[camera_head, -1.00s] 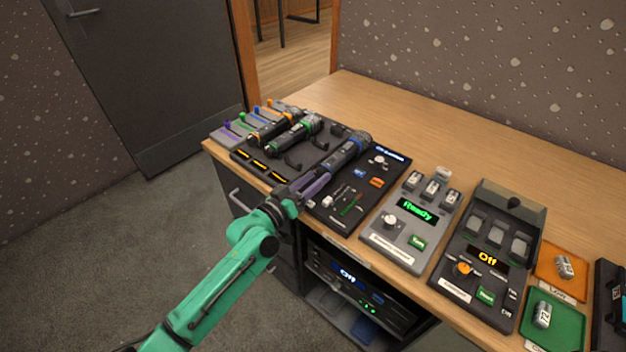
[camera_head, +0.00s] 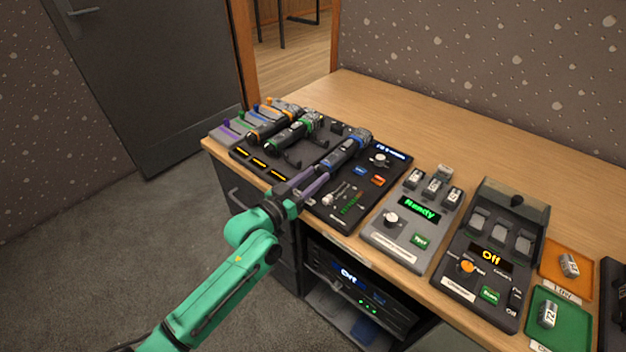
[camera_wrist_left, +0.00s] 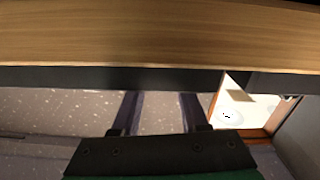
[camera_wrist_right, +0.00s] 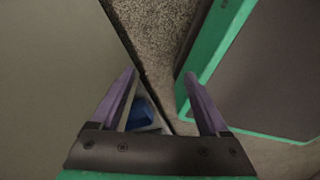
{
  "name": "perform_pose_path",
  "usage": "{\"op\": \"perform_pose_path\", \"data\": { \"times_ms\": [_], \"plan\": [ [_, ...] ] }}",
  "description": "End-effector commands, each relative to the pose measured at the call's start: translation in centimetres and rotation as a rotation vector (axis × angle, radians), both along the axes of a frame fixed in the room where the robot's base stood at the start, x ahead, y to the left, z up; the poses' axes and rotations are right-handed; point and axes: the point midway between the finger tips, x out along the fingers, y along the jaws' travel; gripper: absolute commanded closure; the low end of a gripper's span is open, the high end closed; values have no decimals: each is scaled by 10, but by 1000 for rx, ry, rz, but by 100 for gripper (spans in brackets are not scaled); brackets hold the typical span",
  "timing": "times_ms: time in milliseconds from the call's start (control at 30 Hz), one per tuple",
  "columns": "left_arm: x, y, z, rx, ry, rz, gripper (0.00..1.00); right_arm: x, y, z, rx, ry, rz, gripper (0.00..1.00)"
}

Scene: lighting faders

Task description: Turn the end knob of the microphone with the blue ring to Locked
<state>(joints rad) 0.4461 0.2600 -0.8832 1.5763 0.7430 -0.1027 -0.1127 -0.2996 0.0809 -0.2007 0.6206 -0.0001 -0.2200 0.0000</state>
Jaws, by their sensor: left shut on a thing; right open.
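The microphone with the blue ring (camera_head: 346,152) lies on the dark panel (camera_head: 392,166), its head toward the back and its tail end toward the desk's front edge. My left gripper (camera_head: 322,173) reaches in from the front, its purple fingers shut at that tail end. The end knob is hidden between the fingertips, so its setting cannot be read. In the left wrist view the two fingers (camera_wrist_left: 158,95) show against the desk edge, and the knob cannot be made out. My right gripper (camera_wrist_right: 160,74) is open and empty, away from the desk top.
Microphones with a green ring (camera_head: 292,132) and an orange ring (camera_head: 268,130) lie just left. A grey "Ready" box (camera_head: 375,240) and an "Off" box (camera_head: 450,284) stand to the right. Orange (camera_head: 550,286) and green (camera_head: 578,336) trays are at the far right.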

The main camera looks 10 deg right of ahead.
Motion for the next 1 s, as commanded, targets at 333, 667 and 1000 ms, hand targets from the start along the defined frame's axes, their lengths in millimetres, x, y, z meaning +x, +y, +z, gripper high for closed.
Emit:
{"op": "perform_pose_path", "data": {
  "times_ms": [333, 667, 1000],
  "plan": [
    [-1, 0, -1, 142, -172, -1, 100, 0, 0, -8, 0, 0, 0, 21],
    [-1, -1, 0, 197, -236, -1, 100, 0, 0, -9, 0, 0, 0, 21],
    [-1, -1, 0, 199, -238, -1, 100, 0, 1, -9, 1, 1, -1, 21]
  ]
}}
